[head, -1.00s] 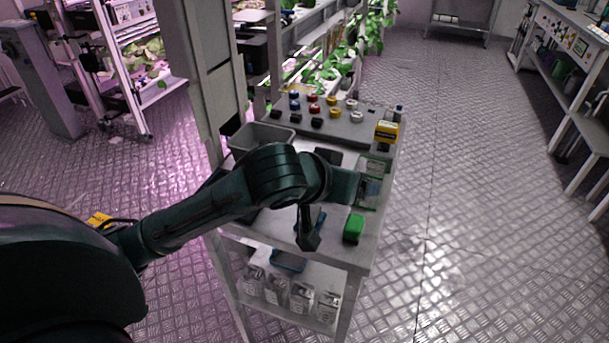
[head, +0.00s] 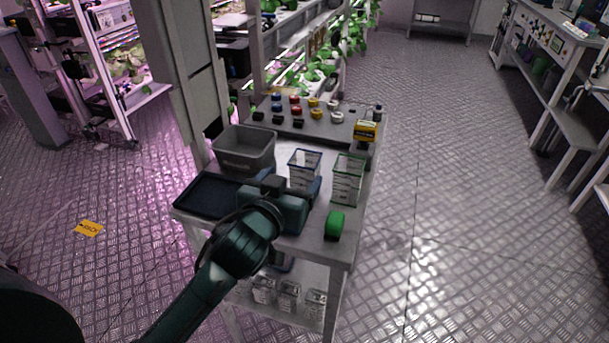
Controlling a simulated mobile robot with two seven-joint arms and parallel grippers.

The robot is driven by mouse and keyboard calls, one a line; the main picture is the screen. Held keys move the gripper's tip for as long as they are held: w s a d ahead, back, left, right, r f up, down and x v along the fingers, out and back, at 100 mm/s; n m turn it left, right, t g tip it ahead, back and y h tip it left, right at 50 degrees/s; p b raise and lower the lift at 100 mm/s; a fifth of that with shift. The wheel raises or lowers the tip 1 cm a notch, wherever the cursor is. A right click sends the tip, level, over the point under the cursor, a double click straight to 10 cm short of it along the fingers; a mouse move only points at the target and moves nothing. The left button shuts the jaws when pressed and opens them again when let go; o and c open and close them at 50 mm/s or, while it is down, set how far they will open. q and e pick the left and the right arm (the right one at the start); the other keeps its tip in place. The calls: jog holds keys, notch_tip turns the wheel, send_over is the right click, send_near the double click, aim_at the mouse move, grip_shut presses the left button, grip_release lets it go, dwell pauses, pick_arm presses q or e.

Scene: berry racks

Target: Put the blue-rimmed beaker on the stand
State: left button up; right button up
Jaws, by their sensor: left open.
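The blue-rimmed beaker (head: 304,165) is clear and stands upright on the cart top, near its middle. My left gripper (head: 291,183) is open, low over the cart and just in front of this beaker. Its fingers hide the beaker's lower part, and I cannot tell whether they touch it. A green-rimmed beaker (head: 348,182) stands upright to the right. I cannot make out for sure which thing is the stand. My right gripper is out of view.
A grey bin (head: 244,153) and a dark blue tray (head: 207,194) lie on the left of the cart (head: 310,240). A green block (head: 334,225) is at the front right. Coloured knobs (head: 315,108) and a yellow box (head: 366,130) are at the back. The floor to the right is clear.

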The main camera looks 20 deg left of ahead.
aim_at(301, 168)
pick_arm(q)
jog(key=shift+w+d+f, duration=0.1)
jog(key=shift+w+f, duration=0.15)
jog(key=shift+w, duration=0.75)
jog(key=shift+w+d+f, duration=0.1)
jog(key=shift+w+f, duration=0.15)
jog(key=shift+w, duration=0.75)
jog(key=shift+w+f, duration=0.25)
jog(key=shift+w, duration=0.75)
jog(key=shift+c, duration=0.3)
jog(key=c, duration=1.1)
